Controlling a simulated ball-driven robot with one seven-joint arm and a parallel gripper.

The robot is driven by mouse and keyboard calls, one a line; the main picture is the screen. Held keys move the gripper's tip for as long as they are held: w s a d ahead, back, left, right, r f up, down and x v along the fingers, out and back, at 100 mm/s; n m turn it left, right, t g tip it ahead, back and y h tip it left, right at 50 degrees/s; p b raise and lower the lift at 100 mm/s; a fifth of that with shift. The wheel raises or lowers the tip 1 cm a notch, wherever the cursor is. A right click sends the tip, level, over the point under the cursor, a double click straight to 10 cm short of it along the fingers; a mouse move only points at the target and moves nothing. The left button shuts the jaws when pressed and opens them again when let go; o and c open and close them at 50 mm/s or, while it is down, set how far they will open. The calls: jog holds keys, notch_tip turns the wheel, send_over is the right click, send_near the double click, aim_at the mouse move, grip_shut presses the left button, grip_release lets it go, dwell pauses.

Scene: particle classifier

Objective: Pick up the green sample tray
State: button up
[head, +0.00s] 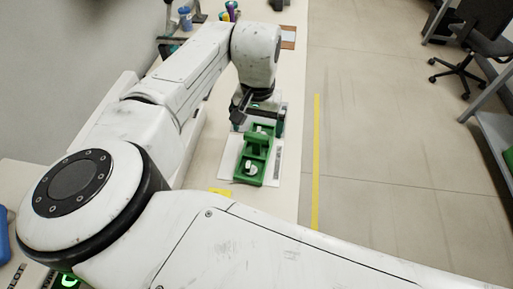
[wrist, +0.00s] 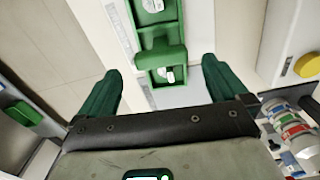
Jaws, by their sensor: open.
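The green sample tray (head: 246,178) lies on a white sheet (head: 228,168) on the bench. It is long, with several compartments, a raised green handle across its middle and small white pieces inside. It also shows at the top of the wrist view (wrist: 179,28), with its handle (wrist: 160,58) between my two fingers in the picture. My gripper (head: 259,117) is over the far end of the tray, jaws spread and empty. In the wrist view my gripper (wrist: 161,66) has one dark green finger on each side of the handle, with visible gaps. The tray's far end is partly hidden by my gripper.
A yellow object (head: 220,191) lies on the bench near the tray. A blue cup (head: 185,17) and other items stand at the far end. Several small bottles (wrist: 288,125) show at right in the wrist view. The bench's right edge borders open floor.

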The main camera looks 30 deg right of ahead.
aim_at(256, 152)
jog(key=shift+a+f, duration=0.2)
jog(key=shift+f, duration=3.75)
jog(key=shift+s, duration=0.1)
jog(key=shift+c, duration=0.5)
jog(key=c, duration=1)
